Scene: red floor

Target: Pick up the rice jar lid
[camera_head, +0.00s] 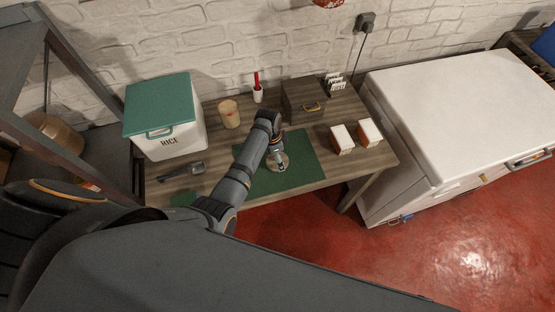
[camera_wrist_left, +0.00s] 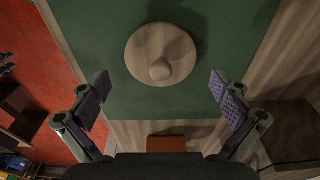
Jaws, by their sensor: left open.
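A round pale wooden lid (camera_wrist_left: 150,72) with a knob on top lies flat on the green mat (camera_wrist_left: 120,100). In the head view the lid is partly hidden by my left gripper (camera_head: 280,164). In the left wrist view my left gripper (camera_wrist_left: 162,88) is open and empty. Its fingers are wide apart, above the mat, and the lid shows between and beyond the fingertips, apparently not touched. A white box (camera_head: 183,141) marked RICE, with a green top (camera_head: 160,101), stands at the left of the table. My right gripper is not in view.
A beige cylinder (camera_head: 229,114), a white cup with a red item (camera_head: 258,94) and a wooden box (camera_head: 303,99) stand at the back. Two small white-topped blocks (camera_head: 342,137) stand right. A grey scoop (camera_head: 184,172) lies left. A white chest (camera_head: 455,110) stands beside the table.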

